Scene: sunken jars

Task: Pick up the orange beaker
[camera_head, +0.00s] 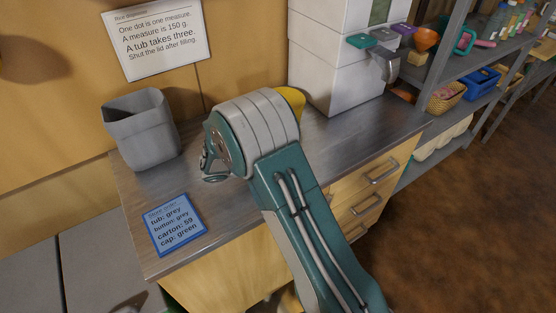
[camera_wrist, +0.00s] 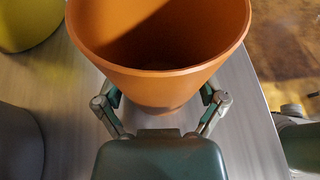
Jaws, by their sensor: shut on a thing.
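The orange beaker (camera_wrist: 160,85) fills the upper middle of the wrist view, upright and open at the top, and looks empty. My gripper (camera_wrist: 160,103) has a finger on each side of it and is shut on its lower part. Whether the beaker's base touches the metal counter cannot be told. In the head view my arm hides the beaker, and only part of my gripper (camera_head: 212,170) shows at the arm's left side.
A grey tub (camera_head: 142,130) stands at the counter's left, by a blue order card (camera_head: 174,224). A yellow container (camera_head: 291,100) shows behind my arm. A white dispenser (camera_head: 335,75) with coloured buttons stands at the back right. Shelves (camera_head: 470,60) hold baskets and bottles.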

